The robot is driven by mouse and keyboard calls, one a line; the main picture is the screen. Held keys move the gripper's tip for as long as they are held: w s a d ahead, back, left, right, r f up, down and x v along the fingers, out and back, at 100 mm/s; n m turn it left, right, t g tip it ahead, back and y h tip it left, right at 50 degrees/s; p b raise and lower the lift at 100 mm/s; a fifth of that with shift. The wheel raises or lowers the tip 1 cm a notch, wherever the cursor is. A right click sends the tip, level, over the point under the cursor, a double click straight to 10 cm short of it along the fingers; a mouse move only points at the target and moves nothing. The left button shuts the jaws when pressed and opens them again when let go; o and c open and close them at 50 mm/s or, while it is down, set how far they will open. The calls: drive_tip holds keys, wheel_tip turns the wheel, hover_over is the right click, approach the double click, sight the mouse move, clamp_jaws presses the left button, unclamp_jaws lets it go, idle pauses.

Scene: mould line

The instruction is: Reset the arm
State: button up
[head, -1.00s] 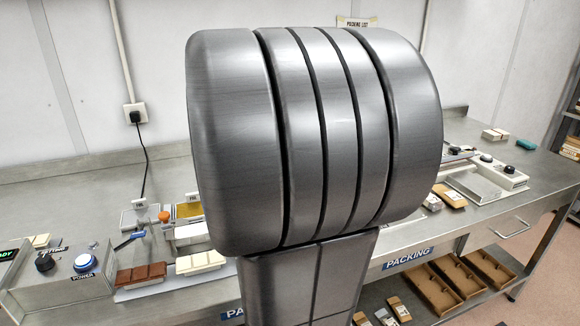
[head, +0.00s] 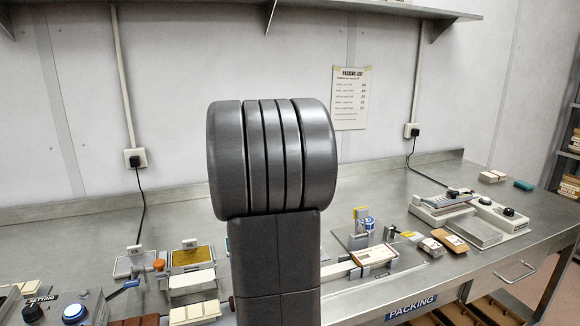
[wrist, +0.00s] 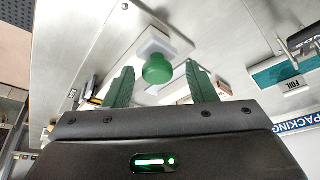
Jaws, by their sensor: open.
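My gripper (wrist: 160,64) shows in the wrist view with its two green fingers spread apart. No object touches the fingers. A green round knob (wrist: 157,72) on a white base appears beyond the gap between them; how far off it is I cannot tell. In the head view my grey arm stands upright in the middle, and the gripper itself is hidden.
A steel bench (head: 400,290) runs along the wall. On it are a weighing device (head: 470,222), a card box (head: 450,241), an orange-knobbed fixture (head: 158,265) and white bars (head: 195,311). A notice (head: 350,97) hangs on the wall. A shelf (head: 440,14) spans above.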

drive_tip(key=shift+r, duration=0.1)
idle(0.3)
drive_tip(key=shift+a+r, duration=0.1)
drive_tip(key=shift+r, duration=0.1)
drive_tip(key=v, duration=1.4)
drive_tip(key=x, duration=1.4)
drive_tip(key=shift+s+f, duration=0.1)
drive_tip(key=w+d+p, duration=0.1)
drive_tip(key=d+p, duration=0.2)
drive_tip(key=d, duration=0.1)
drive_tip(key=w+d+p, duration=0.2)
drive_tip(key=d+p, duration=0.2)
drive_tip(key=d, duration=0.1)
drive_tip(key=w+d+p, duration=0.2)
drive_tip(key=d+p, duration=0.2)
drive_tip(key=d, duration=0.1)
drive_tip(key=shift+w+d, duration=0.15)
drive_tip(key=b+v, duration=0.2)
drive_tip(key=v, duration=1.1)
drive_tip(key=shift+a, duration=0.2)
